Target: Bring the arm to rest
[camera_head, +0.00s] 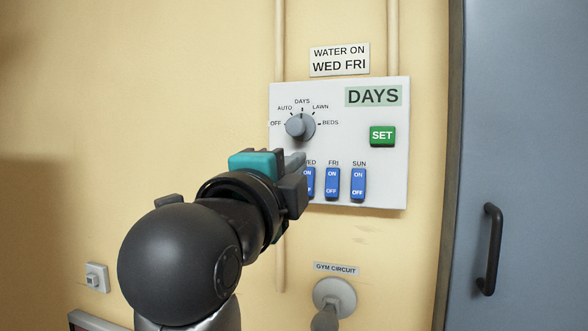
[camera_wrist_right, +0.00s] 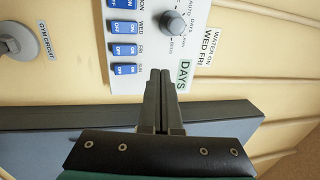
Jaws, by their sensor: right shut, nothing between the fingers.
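My right gripper (camera_head: 297,163) reaches up from the lower left in the head view, in front of a white control panel (camera_head: 392,174) on the wall. Its fingers are shut with nothing between them, as the right wrist view also shows (camera_wrist_right: 160,76). The panel has a grey dial (camera_head: 299,127) with its mark towards DAYS, a display (camera_head: 373,96) reading DAYS and a green SET button (camera_head: 382,136). Blue FRI (camera_head: 332,183) and SUN (camera_head: 358,185) rocker switches show below. The gripper hides the panel's lower left and part of the WED switch. My left gripper is out of view.
A sign (camera_head: 339,60) above the panel reads WATER ON WED FRI. A blue-grey door (camera_head: 535,120) with a black handle (camera_head: 488,250) stands at the right. A round grey fitting (camera_head: 334,297) labelled GYM CIRCUIT is below the panel. The wall at upper left is bare.

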